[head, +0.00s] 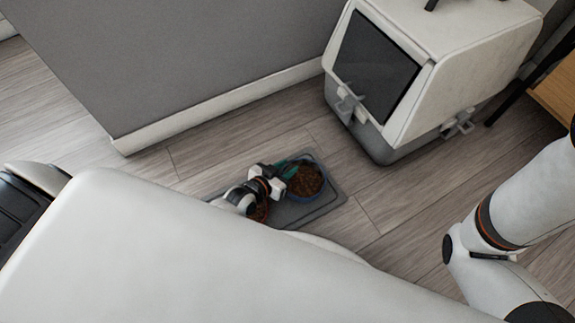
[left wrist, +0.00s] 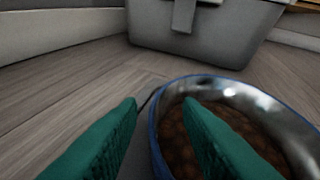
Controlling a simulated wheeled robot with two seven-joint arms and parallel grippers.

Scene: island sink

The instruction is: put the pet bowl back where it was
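The pet bowl (head: 306,181) is round and blue outside with brown food in it. It stands upright on a grey mat (head: 327,205) on the floor. In the left wrist view the bowl (left wrist: 292,120) shows a shiny metal inner wall and a blue rim. My left gripper (head: 287,170) is at the bowl's left edge. In the wrist view its green fingers (left wrist: 162,112) are apart, one over the bowl's inside and one outside, with the rim between them. A second bowl with brown food (head: 260,212) is mostly hidden behind my left arm. My right gripper is out of view.
A white and grey litter box (head: 440,75) with a dark front opening stands on the floor behind the mat. A grey wall (head: 180,60) with a white baseboard runs along the left. Wooden furniture (head: 556,90) stands at the far right. The floor between mat and litter box is clear.

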